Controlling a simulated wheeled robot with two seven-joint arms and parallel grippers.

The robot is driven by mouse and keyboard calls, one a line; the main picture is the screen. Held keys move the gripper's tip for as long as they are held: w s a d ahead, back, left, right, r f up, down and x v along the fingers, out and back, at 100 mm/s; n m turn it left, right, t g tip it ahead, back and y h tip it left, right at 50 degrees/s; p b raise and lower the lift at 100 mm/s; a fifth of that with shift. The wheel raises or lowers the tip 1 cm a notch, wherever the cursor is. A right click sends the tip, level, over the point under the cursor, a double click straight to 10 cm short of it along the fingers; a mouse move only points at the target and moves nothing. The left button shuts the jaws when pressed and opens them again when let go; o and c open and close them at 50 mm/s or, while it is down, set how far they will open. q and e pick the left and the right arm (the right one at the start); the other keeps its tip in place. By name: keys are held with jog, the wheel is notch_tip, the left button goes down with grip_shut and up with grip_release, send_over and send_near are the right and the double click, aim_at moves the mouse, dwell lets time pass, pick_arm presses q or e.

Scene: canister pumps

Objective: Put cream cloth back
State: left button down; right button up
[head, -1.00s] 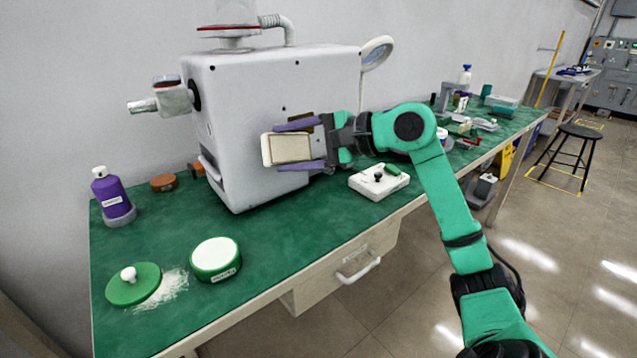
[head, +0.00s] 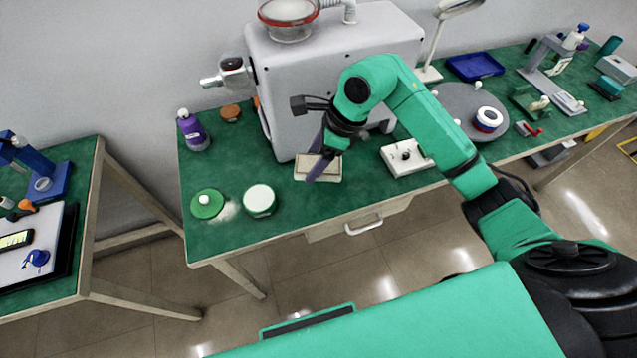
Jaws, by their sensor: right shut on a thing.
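My right gripper (head: 320,162) has purple fingers and is shut on a flat, cream rectangular piece (head: 302,168) with a pale edge. It fits the cream cloth in colour, but I cannot tell its material. It is in front of the grey-white machine (head: 285,90), above or at the green bench top (head: 235,243); the contact is unclear. My fingers and wrist hide part of the piece and of the machine's front. My left gripper is not in view.
A green lid (head: 207,205) lies by spilled white powder (head: 229,210) and a green-and-white jar (head: 260,200), left of the held piece. A purple bottle (head: 193,132) stands behind. A white block (head: 406,158) is to the right. Bare green bench lies in front.

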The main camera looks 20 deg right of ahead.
aim_at(337, 165)
notch_tip(337, 165, down, 11)
jog(key=shift+d+f+p, duration=0.1)
jog(key=shift+f+p, duration=0.1)
jog(key=shift+p, duration=0.65)
jog(key=shift+d+f, duration=0.1)
jog(key=shift+f, duration=0.15)
jog(key=o, duration=0.8)
jog(key=shift+f, duration=0.1)
jog(key=o, duration=0.3)
jog(key=shift+o, duration=0.2)
jog(key=shift+r, duration=0.2)
jog(key=shift+d+r, duration=0.15)
jog(key=shift+r, duration=0.2)
jog(key=b+v, duration=0.2)
jog(key=v, duration=0.9)
jog(key=shift+s+r, duration=0.1)
